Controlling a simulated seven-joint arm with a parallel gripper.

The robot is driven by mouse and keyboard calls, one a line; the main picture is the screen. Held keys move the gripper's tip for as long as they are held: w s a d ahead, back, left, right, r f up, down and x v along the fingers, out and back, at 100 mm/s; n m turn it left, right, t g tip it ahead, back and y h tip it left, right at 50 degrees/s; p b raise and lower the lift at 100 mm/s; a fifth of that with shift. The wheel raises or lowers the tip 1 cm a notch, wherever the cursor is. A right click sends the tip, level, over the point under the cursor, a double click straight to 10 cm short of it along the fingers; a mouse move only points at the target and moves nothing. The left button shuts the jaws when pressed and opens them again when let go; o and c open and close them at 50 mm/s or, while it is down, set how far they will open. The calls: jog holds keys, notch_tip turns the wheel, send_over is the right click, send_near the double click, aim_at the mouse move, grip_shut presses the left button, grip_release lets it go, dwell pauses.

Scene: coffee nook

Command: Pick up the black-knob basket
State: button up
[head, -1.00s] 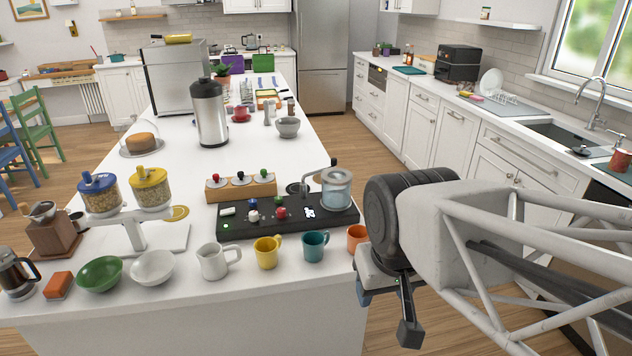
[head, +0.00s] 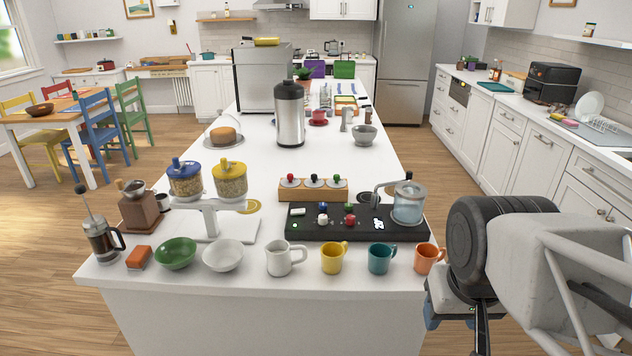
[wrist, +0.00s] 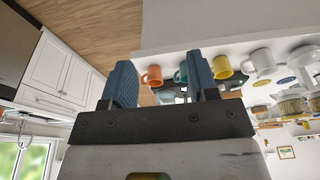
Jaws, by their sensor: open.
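A wooden block (head: 293,194) on the white island holds three small metal discs with knobs. The left knob is red (head: 290,177). The middle one looks black and seems to be the black-knob basket (head: 314,178). My gripper (head: 456,318) is at the lower right in the head view, off the island's front right corner and well apart from the block. In the wrist view my gripper (wrist: 162,82) has its two blue fingers spread apart with nothing held; the block cannot be made out there.
A black machine base (head: 350,232) with a glass jug (head: 408,203) lies in front of the block. White, yellow, teal and orange mugs (head: 428,259) line the front edge. A two-jar stand (head: 212,216) is to the left. Clear counter lies behind the block.

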dwell(0.7)
jog(key=w+a+r+n, duration=0.1)
jog(key=w+r+n, duration=0.15)
jog(key=w, duration=0.65)
jog(key=w+a+r+n, duration=0.15)
jog(key=w+r, duration=0.25)
jog(key=w, duration=0.5)
jog(key=n+g, duration=0.3)
jog(key=n, duration=0.6)
send_over(315, 174)
jog(key=f, duration=1.2)
jog(key=shift+s+d, duration=0.2)
jog(key=shift+s, duration=0.15)
jog(key=shift+w+a+f, duration=0.1)
jog(key=shift+w+a, duration=0.1)
jog(key=shift+w, duration=0.05)
jog(key=shift+f, duration=1.3)
jog(key=shift+f, duration=0.1)
